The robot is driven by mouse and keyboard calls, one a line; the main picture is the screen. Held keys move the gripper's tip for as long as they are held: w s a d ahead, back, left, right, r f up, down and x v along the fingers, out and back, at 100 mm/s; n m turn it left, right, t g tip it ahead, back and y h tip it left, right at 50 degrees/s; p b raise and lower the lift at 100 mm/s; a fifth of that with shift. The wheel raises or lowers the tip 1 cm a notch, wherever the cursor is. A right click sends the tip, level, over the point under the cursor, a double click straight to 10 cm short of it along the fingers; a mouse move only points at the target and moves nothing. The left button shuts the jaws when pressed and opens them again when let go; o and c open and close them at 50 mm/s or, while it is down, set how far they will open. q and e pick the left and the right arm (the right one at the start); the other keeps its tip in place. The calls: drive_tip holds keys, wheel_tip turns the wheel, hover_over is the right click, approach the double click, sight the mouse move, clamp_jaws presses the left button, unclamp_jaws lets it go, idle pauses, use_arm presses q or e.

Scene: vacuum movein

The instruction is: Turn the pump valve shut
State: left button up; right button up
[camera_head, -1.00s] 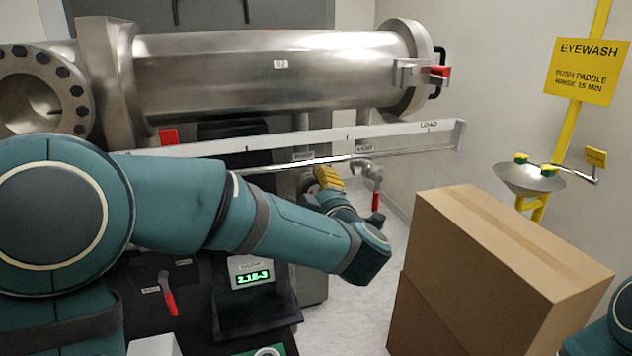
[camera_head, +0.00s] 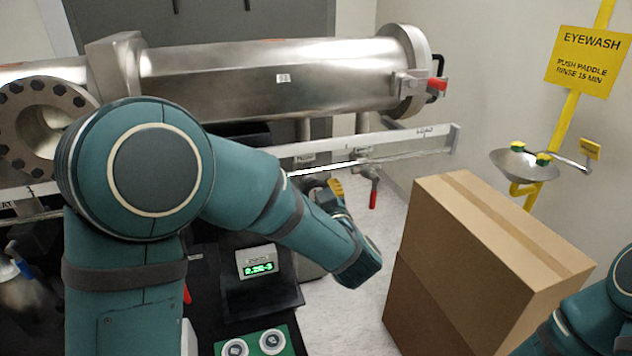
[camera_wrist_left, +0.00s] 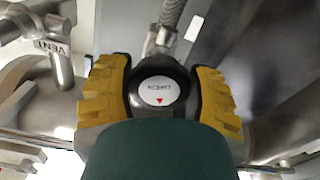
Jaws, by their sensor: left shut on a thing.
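The pump valve shows in the left wrist view as a round dark knob (camera_wrist_left: 160,90) with a white cap, small lettering and a red triangle pointing to the bottom of the picture. My left gripper (camera_wrist_left: 160,105) has its yellow fingers on both sides of the knob and is shut on it. In the head view my left gripper (camera_head: 335,187) is below the long steel tube, mostly hidden behind its own wrist. The knob is hidden there. My right gripper is not in view; only part of my right arm shows at the right edge.
A steel tube (camera_head: 270,80) and a white rail (camera_head: 340,143) run above the gripper. A red-handled valve (camera_head: 373,192) hangs just right of it. Stacked cardboard boxes (camera_head: 480,260) stand to the right. A lit green readout (camera_head: 259,267) sits below my forearm. An eyewash basin (camera_head: 522,165) is by the wall.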

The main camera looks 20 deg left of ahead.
use_arm(q)
drive_tip(key=shift+m+p, duration=1.7)
drive_tip(key=shift+m, duration=0.5)
drive_tip(key=shift+f, duration=0.1)
drive_tip(key=o, duration=1.2)
drive_tip(key=v, duration=1.2)
drive_tip(key=shift+s, duration=0.1)
